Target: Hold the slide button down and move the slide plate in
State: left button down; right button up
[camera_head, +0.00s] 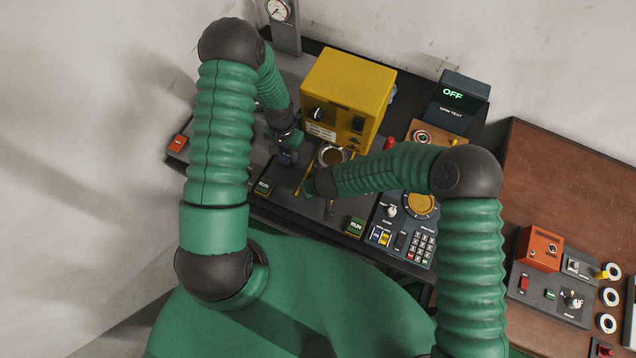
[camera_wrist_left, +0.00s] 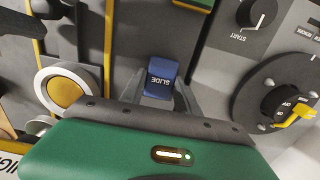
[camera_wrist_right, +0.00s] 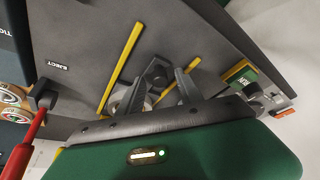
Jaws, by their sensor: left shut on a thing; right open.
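The blue slide button (camera_wrist_left: 160,78), lettered SLIDE, sits between the fingers of my left gripper (camera_wrist_left: 160,95), which is shut on it. In the head view the button (camera_head: 287,158) shows just below my left gripper (camera_head: 288,143). My right gripper (camera_wrist_right: 161,92) is open, its fingers on either side of a dark knob (camera_wrist_right: 156,74) between two yellow guide strips. In the head view this gripper (camera_head: 328,208) is low over the front of the track, partly hidden by my forearm. The slide plate's outline is mostly hidden; I cannot tell its exact position or whether the fingers touch the knob.
A yellow machine (camera_head: 347,95) stands behind the track, with a round pale seat (camera_head: 333,155) at its foot. Green RUN buttons (camera_head: 354,226) flank the track. A red lever (camera_wrist_right: 27,145) stands near the right gripper. A keypad panel (camera_head: 408,232) lies right.

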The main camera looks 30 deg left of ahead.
jog(key=shift+c, duration=0.3)
grip_shut()
dwell(1.1)
